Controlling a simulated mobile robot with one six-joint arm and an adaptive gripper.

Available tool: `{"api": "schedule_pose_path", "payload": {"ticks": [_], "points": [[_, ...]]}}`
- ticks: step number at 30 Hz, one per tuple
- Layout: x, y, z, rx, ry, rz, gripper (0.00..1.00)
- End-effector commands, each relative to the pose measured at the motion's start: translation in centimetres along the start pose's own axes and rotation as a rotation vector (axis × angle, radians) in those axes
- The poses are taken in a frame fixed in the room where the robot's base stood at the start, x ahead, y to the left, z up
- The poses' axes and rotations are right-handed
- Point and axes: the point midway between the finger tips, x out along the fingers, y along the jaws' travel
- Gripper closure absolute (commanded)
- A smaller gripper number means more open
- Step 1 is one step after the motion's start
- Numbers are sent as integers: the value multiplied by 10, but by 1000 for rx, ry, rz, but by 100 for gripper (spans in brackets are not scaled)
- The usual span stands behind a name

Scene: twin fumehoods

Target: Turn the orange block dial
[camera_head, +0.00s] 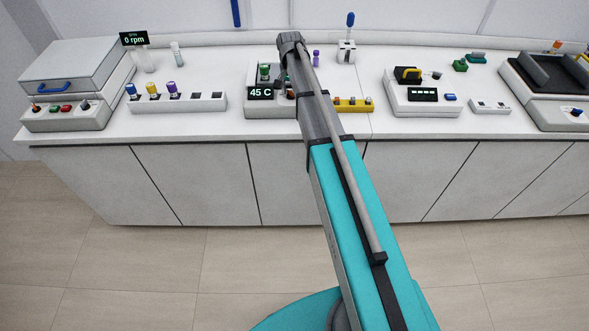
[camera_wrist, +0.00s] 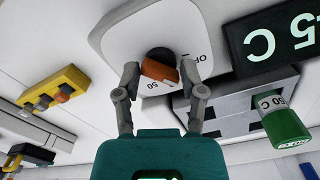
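The orange block dial (camera_wrist: 160,71) sits on a white panel (camera_wrist: 130,35) marked OFF and 50 in the wrist view. My gripper (camera_wrist: 160,74) has one finger on each side of the dial. Its fingertips are drawn in and appear to meet the dial's sides, so it looks shut on the dial. The dial stands at a slant between the fingers, and a dark round base shows behind it.
A green-capped vial (camera_wrist: 285,130) stands close to my right finger in the wrist view, by the grey block. A yellow rack (camera_wrist: 50,90) lies to the left. In the head view, a rack with coloured vials (camera_head: 178,104) and a yellow-handled device (camera_head: 425,92) flank my arm.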

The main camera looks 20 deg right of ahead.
Motion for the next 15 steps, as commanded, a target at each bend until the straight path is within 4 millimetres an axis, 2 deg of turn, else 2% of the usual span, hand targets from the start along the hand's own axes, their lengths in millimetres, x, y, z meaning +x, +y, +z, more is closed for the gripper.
{"api": "schedule_pose_path", "payload": {"ticks": [14,15], "points": [[0,-2,0,313,0,-1,50],[-8,-2,0,313,0,-1,50]]}}
